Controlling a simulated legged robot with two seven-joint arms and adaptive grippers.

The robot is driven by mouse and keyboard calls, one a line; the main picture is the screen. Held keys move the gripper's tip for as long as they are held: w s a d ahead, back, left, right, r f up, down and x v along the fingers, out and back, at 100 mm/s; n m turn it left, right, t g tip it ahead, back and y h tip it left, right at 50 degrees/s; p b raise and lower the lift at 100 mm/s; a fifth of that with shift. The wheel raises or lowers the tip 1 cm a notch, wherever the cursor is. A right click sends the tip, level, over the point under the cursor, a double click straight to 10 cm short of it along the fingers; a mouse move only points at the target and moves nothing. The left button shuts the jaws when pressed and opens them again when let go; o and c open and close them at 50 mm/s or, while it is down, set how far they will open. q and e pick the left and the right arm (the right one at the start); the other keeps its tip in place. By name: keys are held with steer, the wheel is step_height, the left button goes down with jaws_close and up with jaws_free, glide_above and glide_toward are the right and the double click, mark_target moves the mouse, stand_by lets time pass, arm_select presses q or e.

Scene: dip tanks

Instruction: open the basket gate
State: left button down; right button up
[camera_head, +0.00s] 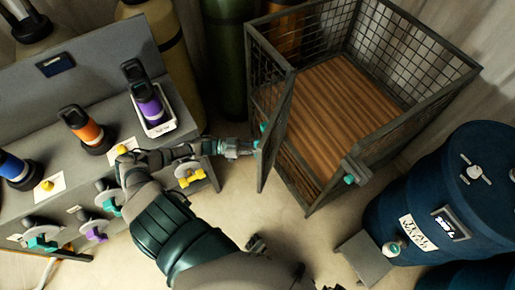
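The basket (422,38) is a dark metal mesh cage with a wooden slatted floor, at the upper right. A narrow framed panel, which looks like its gate (278,112), stands at an angle on the left side and is seen nearly edge-on. Small teal parts show on its outer edge. My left gripper (250,148) is at this panel, at or very near a teal part. Its fingers are too small and partly hidden to show whether they grip it. A teal latch piece (350,179) sits on the basket's near right corner.
A grey bench (95,75) at left holds orange, purple and blue bottles and has colored knobs in front. A dark blue drum (440,200) stands at right, with a grey block (362,262) beside it. Tall cylinders (228,60) stand behind. Floor before the basket is clear.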

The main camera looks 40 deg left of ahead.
arm_select(q)
steer(key=c, duration=1.1)
jaws_free()
steer(key=shift+c, duration=0.2)
step_height(320, 180, up, 10)
steer(key=shift+f, duration=0.1)
